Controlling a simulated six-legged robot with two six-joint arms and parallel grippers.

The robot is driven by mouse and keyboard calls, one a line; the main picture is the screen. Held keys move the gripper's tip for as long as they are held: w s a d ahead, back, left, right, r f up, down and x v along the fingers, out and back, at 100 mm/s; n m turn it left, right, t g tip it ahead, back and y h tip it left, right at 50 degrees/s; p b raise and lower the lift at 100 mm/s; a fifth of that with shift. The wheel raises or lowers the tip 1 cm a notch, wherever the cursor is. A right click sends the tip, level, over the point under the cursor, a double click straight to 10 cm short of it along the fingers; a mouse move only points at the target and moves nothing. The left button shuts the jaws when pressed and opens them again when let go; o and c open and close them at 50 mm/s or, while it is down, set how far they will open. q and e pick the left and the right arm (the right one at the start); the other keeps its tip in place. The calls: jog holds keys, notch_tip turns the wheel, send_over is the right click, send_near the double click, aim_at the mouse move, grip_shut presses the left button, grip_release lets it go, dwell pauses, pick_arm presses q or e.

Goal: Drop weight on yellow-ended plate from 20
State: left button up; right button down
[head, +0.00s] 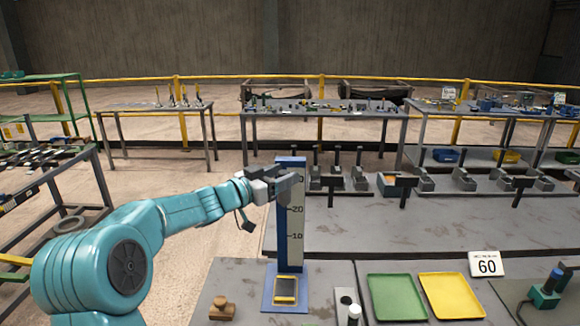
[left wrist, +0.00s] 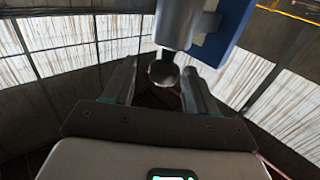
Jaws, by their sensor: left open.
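A tall blue and white scale post (head: 295,225) with marks 10, 20 and a partly covered one above stands on the front bench. At its foot, on a blue base, lies a dark plate with yellow ends (head: 285,289). My left gripper (head: 288,188) is at the post, above the 20 mark, and covers part of the scale. In the left wrist view its two fingers are open, and a grey metal cylinder with a rounded end (left wrist: 175,25) shows between and beyond them, beside a blue panel. I cannot tell whether the fingers touch it. My right gripper is out of view.
A brown knobbed piece (head: 222,308) lies left of the base. A green tray (head: 396,297), a yellow tray (head: 452,296) and a "60" sign (head: 487,264) are to the right. Several grey fixtures (head: 362,180) line the bench behind the post.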

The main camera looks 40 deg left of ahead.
pick_arm(q)
jog(key=shift+w+a, duration=0.1)
jog(key=shift+w, duration=1.5)
jog(key=shift+c, duration=1)
grip_shut()
notch_tip(320, 180, down, 10)
jog(key=b, duration=0.5)
jog(key=shift+b, duration=0.35)
